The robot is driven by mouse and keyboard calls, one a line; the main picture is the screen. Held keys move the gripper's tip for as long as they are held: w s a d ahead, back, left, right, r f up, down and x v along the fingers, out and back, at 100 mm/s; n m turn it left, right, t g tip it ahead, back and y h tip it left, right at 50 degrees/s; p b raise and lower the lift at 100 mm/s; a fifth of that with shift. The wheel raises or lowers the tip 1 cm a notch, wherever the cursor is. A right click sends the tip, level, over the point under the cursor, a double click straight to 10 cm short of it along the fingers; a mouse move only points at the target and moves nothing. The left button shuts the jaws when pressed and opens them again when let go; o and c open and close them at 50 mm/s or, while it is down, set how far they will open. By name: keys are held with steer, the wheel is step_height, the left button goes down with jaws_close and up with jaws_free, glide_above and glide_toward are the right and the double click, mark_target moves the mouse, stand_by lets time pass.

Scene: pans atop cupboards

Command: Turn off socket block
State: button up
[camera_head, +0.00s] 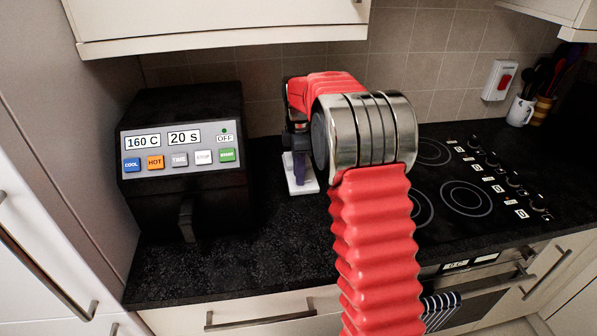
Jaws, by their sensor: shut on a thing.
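A white socket block (500,80) with a red switch is on the tiled back wall at the upper right. Whether its switch is on or off I cannot tell. My gripper (296,143) is at the middle left of the view, well to the left of the socket block and partly hidden by my red arm. The arm hides much of this grip, and whether the purple thing and the base are joined is unclear.
A black appliance (184,210) with coloured buttons stands at left. A black hob (466,198) with several knobs lies at right. A white mug (519,111) and dark utensils stand near the socket block. Cupboards hang above. The counter (265,255) is bare in front.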

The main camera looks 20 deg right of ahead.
steer(key=shift+d, duration=0.1)
steer(key=shift+c, duration=0.5)
steer(key=shift+s+d+t+y, duration=0.1)
steer(key=shift+d+t+y, duration=0.1)
steer(key=shift+y, duration=0.55)
steer(key=shift+d+t+y, duration=0.1)
steer(key=shift+d+y, duration=0.05)
steer(key=shift+y, duration=0.6)
steer(key=o, duration=1.1)
steer(key=shift+c, duration=0.2)
steer(key=shift+r, duration=0.1)
steer(key=v, duration=1.1)
steer(key=shift+r, duration=0.4)
steer(key=shift+d, duration=0.1)
